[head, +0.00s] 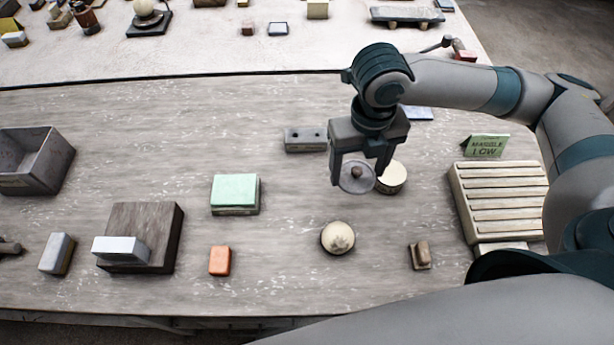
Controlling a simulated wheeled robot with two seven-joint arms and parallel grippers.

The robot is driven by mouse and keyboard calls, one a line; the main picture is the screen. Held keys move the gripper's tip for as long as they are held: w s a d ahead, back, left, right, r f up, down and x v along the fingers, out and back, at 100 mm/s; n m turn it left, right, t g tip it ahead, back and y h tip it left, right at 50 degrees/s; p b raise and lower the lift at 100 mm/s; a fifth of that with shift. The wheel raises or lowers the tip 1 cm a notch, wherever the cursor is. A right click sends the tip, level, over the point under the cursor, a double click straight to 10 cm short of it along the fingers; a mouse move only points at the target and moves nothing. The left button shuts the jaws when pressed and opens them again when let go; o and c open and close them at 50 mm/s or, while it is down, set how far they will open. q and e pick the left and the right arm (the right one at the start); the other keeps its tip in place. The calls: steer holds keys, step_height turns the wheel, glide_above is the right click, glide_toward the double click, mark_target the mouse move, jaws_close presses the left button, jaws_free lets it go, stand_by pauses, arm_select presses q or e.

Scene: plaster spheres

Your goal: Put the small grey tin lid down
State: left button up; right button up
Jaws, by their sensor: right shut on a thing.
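A round cream tin or pot (393,177) stands just right of the lid, partly hidden by the gripper finger. My left gripper is not in view.
A plaster sphere (338,238) sits in front of the lid. A slatted rack (501,200) and a green sign (486,146) stand right. A grey block with holes (305,139) lies behind left. A green-topped box (235,193) and an orange block (219,260) lie left.

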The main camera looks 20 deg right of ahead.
steer(key=p, duration=0.3)
glide_above(308, 183)
step_height(308, 183, down, 7)
steer(key=shift+r, duration=0.1)
steer(key=shift+w, duration=0.1)
step_height(308, 183, down, 4)
steer(key=shift+r+p, duration=0.15)
steer(key=shift+p, duration=0.8)
steer(key=shift+f, duration=0.25)
steer(key=shift+f, duration=0.1)
